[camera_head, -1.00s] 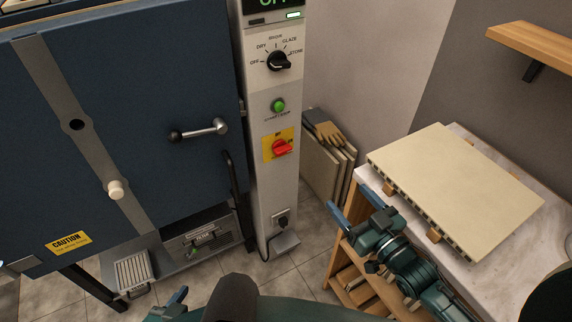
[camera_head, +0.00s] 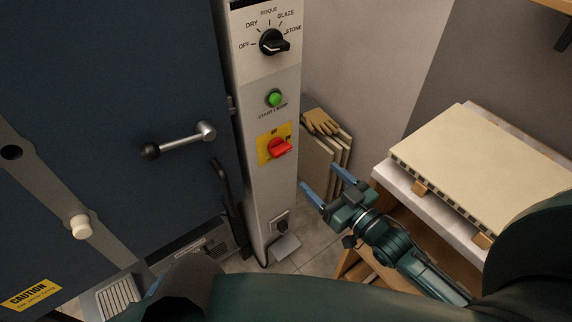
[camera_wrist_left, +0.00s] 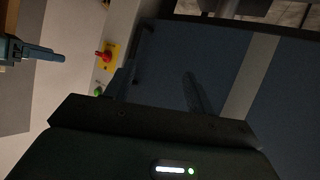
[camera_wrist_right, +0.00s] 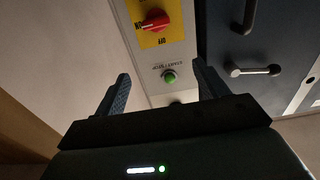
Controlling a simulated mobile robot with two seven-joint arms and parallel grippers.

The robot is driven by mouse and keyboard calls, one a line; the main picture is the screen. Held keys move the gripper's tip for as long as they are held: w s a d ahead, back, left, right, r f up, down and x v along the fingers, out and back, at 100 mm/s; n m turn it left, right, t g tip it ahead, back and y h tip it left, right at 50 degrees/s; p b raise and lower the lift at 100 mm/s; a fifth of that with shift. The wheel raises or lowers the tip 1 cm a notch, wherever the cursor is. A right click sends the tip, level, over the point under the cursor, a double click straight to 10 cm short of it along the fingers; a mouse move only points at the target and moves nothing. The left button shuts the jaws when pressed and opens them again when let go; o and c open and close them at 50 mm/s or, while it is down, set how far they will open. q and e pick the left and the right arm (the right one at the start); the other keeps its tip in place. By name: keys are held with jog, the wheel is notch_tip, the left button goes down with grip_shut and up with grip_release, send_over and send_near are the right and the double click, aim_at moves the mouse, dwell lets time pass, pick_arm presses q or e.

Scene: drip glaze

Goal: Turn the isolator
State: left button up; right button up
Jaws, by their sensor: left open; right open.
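The isolator is a red rotary knob (camera_head: 281,148) on a yellow plate (camera_head: 263,151), low on the white control panel. Its handle points right, seemingly toward the ON mark, with OFF above. It also shows in the right wrist view (camera_wrist_right: 155,21), inverted, and in the left wrist view (camera_wrist_left: 103,55). My right gripper (camera_head: 326,181) is open and empty, below and to the right of the isolator, apart from it. In its wrist view the isolator lies beyond the fingertips. My left gripper (camera_wrist_left: 157,88) is open, its dark fingers dim against the blue kiln door.
The panel has a green start/stop button (camera_head: 275,98) and a black mode dial (camera_head: 273,42) above the isolator. The blue kiln door (camera_head: 120,100) with a lever handle (camera_head: 180,141) stands left. A table with a pale slab (camera_head: 480,150) stands right. Boards and a glove (camera_head: 320,122) lean behind.

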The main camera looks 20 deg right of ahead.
aim_at(285, 153)
jog(key=w+a+f+b, duration=0.1)
jog(key=w, duration=0.3)
jog(key=w+a+f+b, duration=0.1)
jog(key=w+a, duration=0.1)
jog(key=w, duration=0.2)
jog(key=w+a+f+b, duration=0.1)
jog(key=w, duration=0.2)
jog(key=shift+w+a+f, duration=0.15)
jog(key=shift+w+f, duration=0.15)
jog(key=shift+w, duration=0.1)
jog(key=shift+w+a, duration=0.15)
jog(key=shift+w, duration=0.3)
pick_arm(q)
jog(key=shift+a+f+n+t, duration=0.3)
jog(key=shift+f+t, duration=0.2)
jog(key=shift+f, duration=0.15)
pick_arm(e)
jog(key=shift+c, duration=0.5)
jog(key=c, duration=0.9)
pick_arm(q)
jog(key=shift+w+d, duration=0.1)
jog(key=shift+w, duration=0.05)
